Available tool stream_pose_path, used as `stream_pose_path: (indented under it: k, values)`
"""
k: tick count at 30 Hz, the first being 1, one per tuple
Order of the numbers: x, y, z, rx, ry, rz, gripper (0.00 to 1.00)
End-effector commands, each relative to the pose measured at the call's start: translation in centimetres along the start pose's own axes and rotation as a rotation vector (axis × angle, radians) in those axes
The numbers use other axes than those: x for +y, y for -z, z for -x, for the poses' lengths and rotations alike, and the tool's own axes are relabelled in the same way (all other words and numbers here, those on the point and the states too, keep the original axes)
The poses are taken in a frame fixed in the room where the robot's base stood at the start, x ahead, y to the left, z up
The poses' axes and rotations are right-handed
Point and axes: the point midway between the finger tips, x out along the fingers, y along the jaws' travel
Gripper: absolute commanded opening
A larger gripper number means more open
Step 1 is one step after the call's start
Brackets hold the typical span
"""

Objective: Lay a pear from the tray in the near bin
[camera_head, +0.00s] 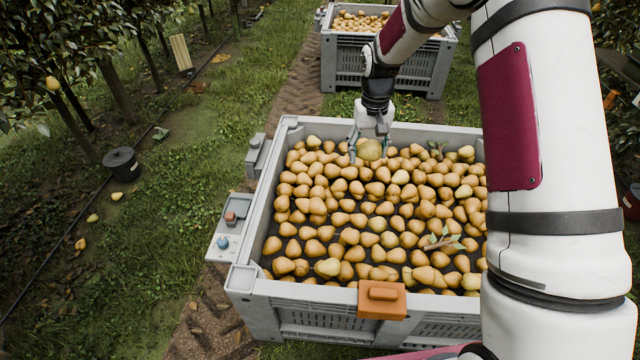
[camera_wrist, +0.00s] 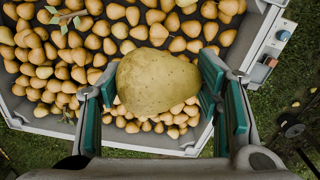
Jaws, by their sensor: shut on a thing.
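My gripper (camera_head: 369,146) is shut on a yellow-green pear (camera_head: 369,150), held above the far left part of the near bin. In the wrist view the pear (camera_wrist: 157,82) sits between the green finger pads of my gripper (camera_wrist: 158,95) and hides part of the bin below. The near bin (camera_head: 243,278) is a large grey plastic crate, widely filled with tan and yellow pears; its grey rim also shows in the wrist view (camera_wrist: 245,45).
A second grey bin (camera_head: 344,62) of pears stands behind. An orange block (camera_head: 382,300) sits on the near bin's front rim. Leafy twigs (camera_head: 442,242) lie among the pears. A dark bucket (camera_head: 122,164) and fallen pears are on the grass at left.

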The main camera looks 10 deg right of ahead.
Motion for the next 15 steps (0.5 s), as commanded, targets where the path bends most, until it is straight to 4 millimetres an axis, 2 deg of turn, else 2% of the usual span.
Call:
stream_pose_path:
  k: [3, 10, 15]
  values:
    - [0.0, 0.6, -2.5, -0.001, 0.0, 0.0, 0.27]
    - [-0.1, 0.0, -6.8, -0.002, 0.0, 0.016, 0.27]
    - [-1.2, 0.3, -10.3, -0.005, 0.003, 0.19, 0.27]
